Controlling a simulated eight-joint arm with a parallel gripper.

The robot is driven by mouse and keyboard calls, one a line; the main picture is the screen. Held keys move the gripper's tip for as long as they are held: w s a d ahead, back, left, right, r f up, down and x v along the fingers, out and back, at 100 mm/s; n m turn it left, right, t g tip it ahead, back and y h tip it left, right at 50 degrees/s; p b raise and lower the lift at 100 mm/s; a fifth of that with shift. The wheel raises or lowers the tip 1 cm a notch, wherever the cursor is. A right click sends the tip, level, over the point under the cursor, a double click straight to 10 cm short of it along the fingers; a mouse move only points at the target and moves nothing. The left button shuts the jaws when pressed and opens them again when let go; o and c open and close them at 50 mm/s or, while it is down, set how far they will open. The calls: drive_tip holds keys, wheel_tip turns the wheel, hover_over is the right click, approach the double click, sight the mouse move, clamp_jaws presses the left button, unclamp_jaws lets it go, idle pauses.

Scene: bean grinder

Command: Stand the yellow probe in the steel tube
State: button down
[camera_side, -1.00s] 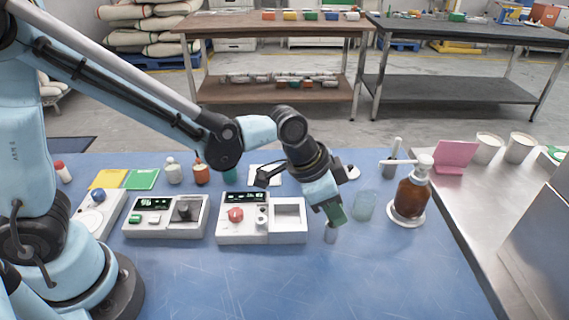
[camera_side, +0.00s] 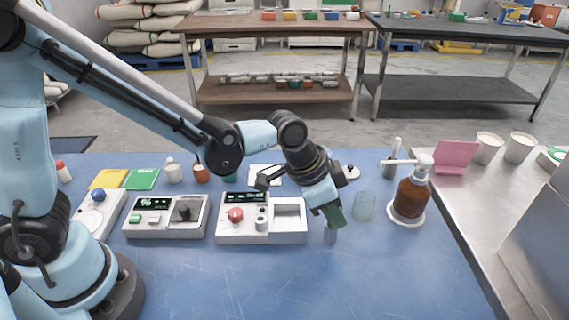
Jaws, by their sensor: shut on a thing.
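A short grey cylinder (camera_side: 330,236), seemingly the steel tube, is upright directly below the fingertips. The fingers overlap its top, so I cannot tell whether the probe is inside it or just above.
A clear glass (camera_side: 364,206) stands close to the right of my gripper, with a brown pump bottle (camera_side: 409,197) beyond it. The white machine (camera_side: 262,224) with an open tray is close on the left. The front of the blue table (camera_side: 300,285) is clear.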

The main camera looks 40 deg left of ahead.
drive_tip(key=shift+f, duration=0.35)
idle(0.6)
drive_tip(key=shift+c, duration=1.6)
unclamp_jaws()
drive_tip(key=shift+r, duration=3.5)
drive_tip(key=s+a+r+n+t+y, duration=0.1)
drive_tip(key=s+a+n, duration=0.3)
drive_tip(key=a, duration=0.6)
drive_tip(key=s+a+r+n+t+y, duration=0.1)
drive_tip(key=s+a+n, duration=0.3)
drive_tip(key=a, duration=0.5)
drive_tip(key=shift+s+a+t+y, duration=0.35)
drive_tip(key=shift+s+t+y, duration=0.3)
drive_tip(key=shift+s, duration=0.3)
